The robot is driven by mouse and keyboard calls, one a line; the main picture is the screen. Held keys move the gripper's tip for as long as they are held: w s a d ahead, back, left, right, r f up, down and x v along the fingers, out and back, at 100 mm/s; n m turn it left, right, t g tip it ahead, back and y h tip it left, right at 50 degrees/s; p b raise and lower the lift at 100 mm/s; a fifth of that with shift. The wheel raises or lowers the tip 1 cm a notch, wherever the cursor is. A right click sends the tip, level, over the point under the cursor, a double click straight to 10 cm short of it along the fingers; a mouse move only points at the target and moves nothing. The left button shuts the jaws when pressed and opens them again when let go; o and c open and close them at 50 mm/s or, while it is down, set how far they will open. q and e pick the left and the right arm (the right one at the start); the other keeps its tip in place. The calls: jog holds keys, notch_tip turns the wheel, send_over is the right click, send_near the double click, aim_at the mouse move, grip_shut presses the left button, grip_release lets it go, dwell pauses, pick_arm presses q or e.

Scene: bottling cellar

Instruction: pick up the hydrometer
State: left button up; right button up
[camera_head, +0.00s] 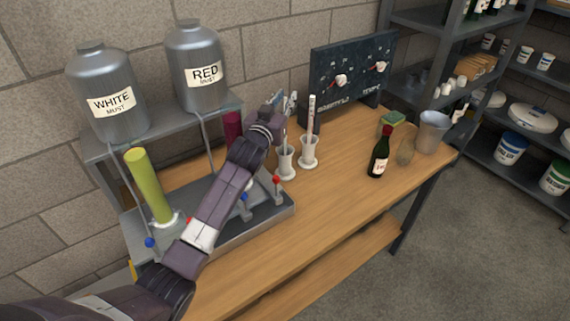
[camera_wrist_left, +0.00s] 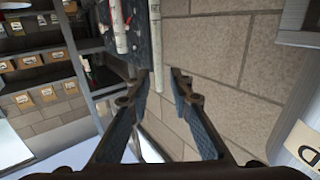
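My left gripper (camera_head: 287,103) is above the nearer white holder (camera_head: 286,163) on the bench. In the left wrist view its two fingers (camera_wrist_left: 161,76) stand apart, with a pale slender rod (camera_wrist_left: 156,42) showing in the gap between their tips. I see no contact between fingers and rod. A second rod, white with dark and reddish marks (camera_head: 311,118), stands upright in the other white holder (camera_head: 308,153), just right; it also seems to show in the left wrist view (camera_wrist_left: 118,27). I cannot tell for certain which rod is the hydrometer. My right gripper is out of view.
A dark green bottle (camera_head: 379,157), a grey cup (camera_head: 432,132) and a sponge (camera_head: 392,123) are to the right. Two must tanks (camera_head: 197,65) stand left on a metal shelf. The bench front (camera_head: 330,205) is clear.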

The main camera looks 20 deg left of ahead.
pick_arm(q)
grip_shut()
jog(key=shift+r, duration=0.35)
notch_tip(320, 180, up, 19)
jog(key=b, duration=0.2)
jog(key=shift+r, duration=0.2)
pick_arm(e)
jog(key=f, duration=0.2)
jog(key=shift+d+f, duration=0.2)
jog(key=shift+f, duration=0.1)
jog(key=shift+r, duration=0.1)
